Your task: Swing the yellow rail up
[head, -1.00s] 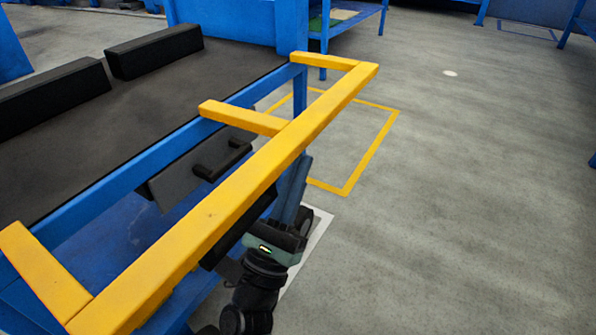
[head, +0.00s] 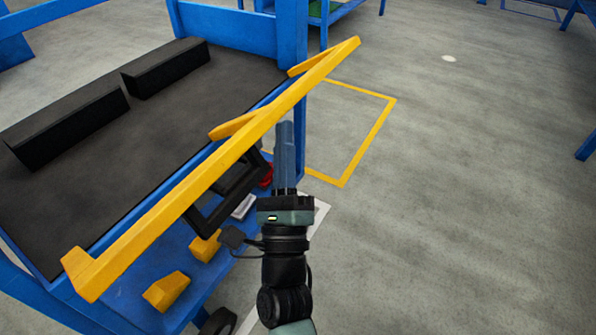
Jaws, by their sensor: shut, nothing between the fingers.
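The yellow rail (head: 180,200) runs diagonally along the right side of the blue bench, its bar close to the bench edge in the picture. Short yellow arms (head: 232,126) join the bar at its ends and middle and look foreshortened. My gripper (head: 286,126) is shut and empty, its blue-grey fingers pointing away from me. Its tips show just right of and below the upper half of the rail. I cannot tell whether they touch it. A black handle-like frame (head: 225,195) shows beneath the rail, left of my gripper.
The bench's dark top (head: 150,135) holds two long black blocks (head: 165,65). Yellow blocks (head: 167,291) and a red item (head: 266,175) lie on the blue lower shelf. A blue post (head: 292,40) stands beyond the rail.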

